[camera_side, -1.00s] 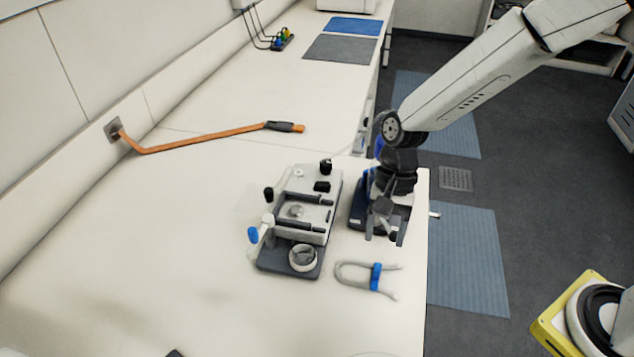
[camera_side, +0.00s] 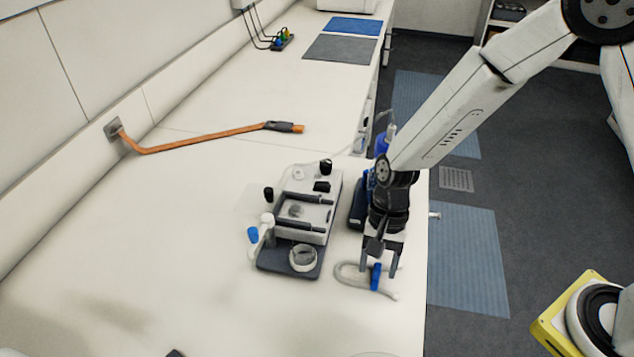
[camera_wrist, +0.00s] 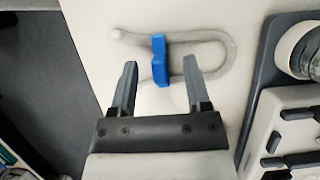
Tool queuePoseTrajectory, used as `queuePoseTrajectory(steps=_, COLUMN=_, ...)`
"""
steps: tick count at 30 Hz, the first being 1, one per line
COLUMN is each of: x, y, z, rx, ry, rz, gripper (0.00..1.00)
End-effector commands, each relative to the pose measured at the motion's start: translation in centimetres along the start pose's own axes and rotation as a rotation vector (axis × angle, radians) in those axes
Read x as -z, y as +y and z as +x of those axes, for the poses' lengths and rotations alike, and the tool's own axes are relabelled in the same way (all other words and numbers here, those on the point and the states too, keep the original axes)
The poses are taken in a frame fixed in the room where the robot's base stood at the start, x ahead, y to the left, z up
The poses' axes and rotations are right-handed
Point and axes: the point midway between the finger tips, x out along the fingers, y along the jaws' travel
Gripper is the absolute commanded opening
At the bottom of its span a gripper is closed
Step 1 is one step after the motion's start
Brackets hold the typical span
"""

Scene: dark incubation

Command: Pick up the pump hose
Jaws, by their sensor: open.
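The pump hose (camera_side: 350,275) is a pale grey U-shaped loop with a blue clip (camera_side: 376,277) across it. It lies on the white bench near the front right edge. In the wrist view the hose (camera_wrist: 228,50) curves at the top, with the blue clip (camera_wrist: 159,60) just beyond the fingertips and roughly between them. My gripper (camera_side: 380,270) is open and empty, pointing down at the clip from close by. In the wrist view its two fingers (camera_wrist: 160,78) stand apart on either side of the clip's line. I cannot tell the exact height left above the bench.
A grey and white pump device (camera_side: 300,220) on a dark base stands just left of the hose. A dark blue object (camera_side: 357,205) stands behind my gripper, partly hidden. An orange hose (camera_side: 195,140) lies at the back left.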

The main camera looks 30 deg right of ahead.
Motion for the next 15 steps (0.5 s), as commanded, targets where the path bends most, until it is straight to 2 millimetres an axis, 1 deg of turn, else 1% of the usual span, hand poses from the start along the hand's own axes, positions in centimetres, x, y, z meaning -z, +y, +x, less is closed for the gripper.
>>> queuePoseTrajectory(steps=1, x=-0.01, y=0.03, z=0.46, rx=-0.001, ry=0.000, rz=0.001, gripper=0.62)
queuePoseTrajectory(steps=5, x=0.01, y=0.03, z=1.02, rx=0.000, ry=0.001, rz=0.001, gripper=0.62)
queuePoseTrajectory(steps=15, x=0.02, y=0.01, z=1.03, rx=0.001, ry=0.001, rz=0.001, gripper=0.62)
